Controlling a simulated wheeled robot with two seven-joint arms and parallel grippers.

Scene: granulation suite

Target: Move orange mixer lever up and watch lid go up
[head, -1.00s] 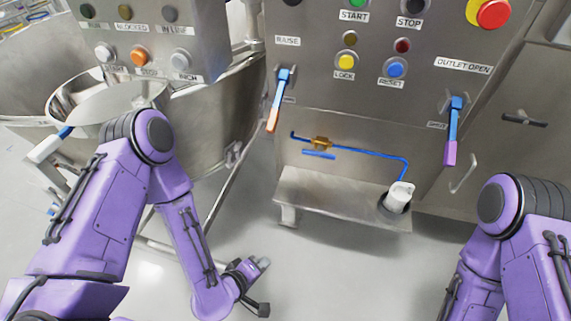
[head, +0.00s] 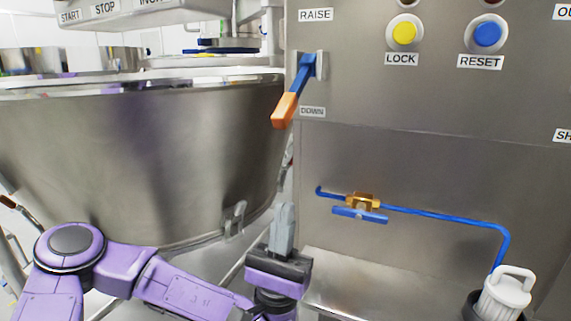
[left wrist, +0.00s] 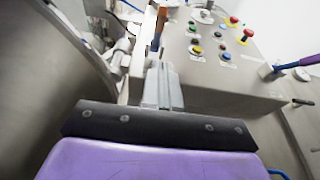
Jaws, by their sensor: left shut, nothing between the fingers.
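The mixer lever (head: 290,98) is blue with an orange end, on the steel panel between the RAISE and DOWN labels. It slants down and left, its orange end near the DOWN label. My left gripper (head: 284,208) points up below the lever, shut and empty, with a clear gap between them. In the left wrist view the shut fingers (left wrist: 163,85) point towards the panel, with the orange lever end (left wrist: 158,28) just beyond them. The large steel mixer bowl (head: 140,160) is at left. I cannot tell which part above it is the lid. My right gripper is out of view.
Yellow LOCK (head: 404,33) and blue RESET (head: 487,34) buttons are right of the lever. A blue pipe (head: 440,213) with a brass valve (head: 361,201) runs below, to a white-capped fitting (head: 506,287). A steel ledge (head: 345,290) projects low on the panel.

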